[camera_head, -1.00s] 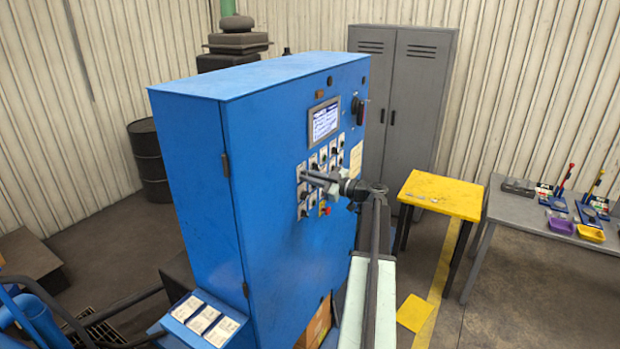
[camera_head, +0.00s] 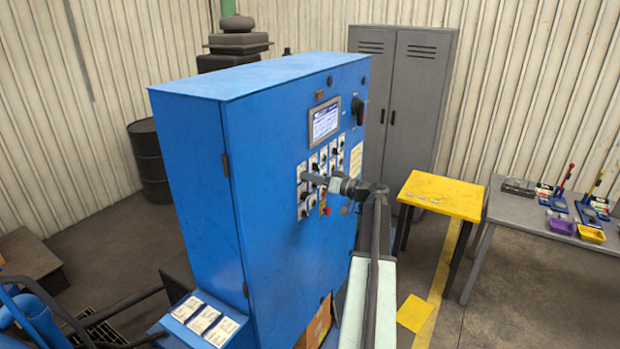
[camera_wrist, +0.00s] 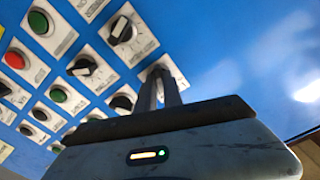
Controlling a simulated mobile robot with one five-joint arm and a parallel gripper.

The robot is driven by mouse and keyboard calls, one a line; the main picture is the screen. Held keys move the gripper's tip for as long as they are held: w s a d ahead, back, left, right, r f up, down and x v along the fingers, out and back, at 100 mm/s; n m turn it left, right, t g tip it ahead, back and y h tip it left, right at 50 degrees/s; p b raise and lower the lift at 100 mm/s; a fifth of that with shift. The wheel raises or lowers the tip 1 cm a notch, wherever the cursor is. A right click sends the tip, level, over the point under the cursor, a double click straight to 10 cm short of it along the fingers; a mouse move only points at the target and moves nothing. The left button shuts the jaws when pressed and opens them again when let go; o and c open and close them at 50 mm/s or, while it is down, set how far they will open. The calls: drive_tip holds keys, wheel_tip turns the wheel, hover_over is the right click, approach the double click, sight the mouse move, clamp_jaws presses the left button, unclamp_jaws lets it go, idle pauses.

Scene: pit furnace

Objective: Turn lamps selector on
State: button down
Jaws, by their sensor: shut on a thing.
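The blue control cabinet (camera_head: 275,240) carries rows of selector knobs and buttons on its front. My gripper (camera_head: 312,180) reaches to the near column of this panel from the right. In the wrist view my gripper (camera_wrist: 160,78) is shut on a selector knob (camera_wrist: 158,71) at the end of a row, and its fingers hide most of it. A white label plate (camera_wrist: 174,70) shows around that knob. The label is too blurred to read, so I cannot tell whether it says lamps, nor which position the knob points to.
Neighbouring black selectors (camera_wrist: 121,30), a red button (camera_wrist: 15,60) and green buttons (camera_wrist: 58,94) sit close to my fingers. A lit screen (camera_head: 325,120) is above the panel. A yellow table (camera_head: 442,195) and a grey bench (camera_head: 540,215) stand to the right.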

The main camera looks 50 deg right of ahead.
drive_tip(key=shift+m, duration=0.7)
drive_tip(key=c, duration=1.5)
unclamp_jaws()
drive_tip(key=v, duration=0.7)
drive_tip(key=shift+s+d, duration=0.1)
drive_tip(key=shift+s, duration=0.3)
